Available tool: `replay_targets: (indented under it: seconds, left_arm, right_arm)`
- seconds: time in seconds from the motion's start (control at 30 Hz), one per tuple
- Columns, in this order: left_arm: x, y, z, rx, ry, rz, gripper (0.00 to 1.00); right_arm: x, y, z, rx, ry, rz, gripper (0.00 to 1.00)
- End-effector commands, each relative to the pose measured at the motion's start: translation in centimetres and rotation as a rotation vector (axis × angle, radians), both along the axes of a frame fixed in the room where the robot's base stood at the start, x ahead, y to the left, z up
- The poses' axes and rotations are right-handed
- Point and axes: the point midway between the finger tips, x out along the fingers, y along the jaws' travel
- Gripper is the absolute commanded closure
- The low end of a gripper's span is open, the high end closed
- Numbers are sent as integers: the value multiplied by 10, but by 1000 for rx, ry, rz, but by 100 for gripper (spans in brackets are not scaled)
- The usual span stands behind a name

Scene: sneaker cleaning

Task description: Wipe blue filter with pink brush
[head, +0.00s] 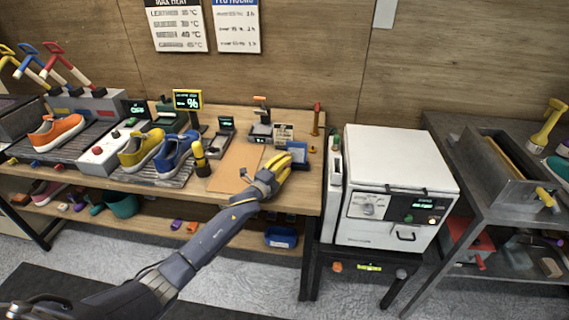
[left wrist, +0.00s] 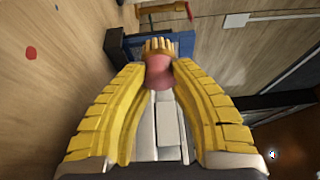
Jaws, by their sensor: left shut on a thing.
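My left gripper (head: 282,162) reaches over the right part of the wooden bench. In the left wrist view its yellow ridged fingers (left wrist: 158,68) are closed on the pink brush (left wrist: 159,76), whose tan bristle end points away from the gripper. In the head view the brush is hidden by the fingers. The blue filter (head: 298,150) stands just past the fingertips, beside a dark block. It also shows in the left wrist view (left wrist: 184,42), just beyond the bristles. I cannot tell whether the bristles touch it. My right gripper is not in view.
A brown board (head: 236,168) lies left of my gripper, with blue (head: 175,155) and yellow-green (head: 141,151) sneakers farther left. A small press (head: 261,125) stands behind. A white machine (head: 397,160) stands right of the bench (head: 309,200). A red-handled tool (head: 316,118) stands behind the filter.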

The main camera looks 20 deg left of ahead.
Motion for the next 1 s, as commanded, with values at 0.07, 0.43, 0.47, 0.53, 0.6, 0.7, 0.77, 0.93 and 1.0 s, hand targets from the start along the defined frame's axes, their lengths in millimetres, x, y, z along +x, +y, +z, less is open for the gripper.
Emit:
replay_targets:
  seconds: [0.07,0.43,0.47,0.53,0.6,0.7,0.77,0.93,1.0]
  left_arm:
    - [-8,-1,0,0,0,0,100]
    - [-38,-5,0,-1,-1,-1,100]
    - [-40,-6,0,-1,-1,-1,100]
    - [-44,-6,1,-1,-1,0,100]
    - [-47,-6,1,-1,-1,0,100]
    - [-49,-7,0,-1,0,1,100]
    - [-50,-7,1,-1,0,1,100]
    - [-50,-7,1,0,-1,1,100]
    - [-50,-7,1,0,-1,1,100]
  right_arm:
    - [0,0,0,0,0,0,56]
    - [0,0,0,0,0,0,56]
    - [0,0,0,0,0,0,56]
    - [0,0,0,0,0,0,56]
    - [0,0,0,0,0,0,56]
    - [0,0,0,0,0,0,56]
    - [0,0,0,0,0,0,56]
    - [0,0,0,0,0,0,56]
    - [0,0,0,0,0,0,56]
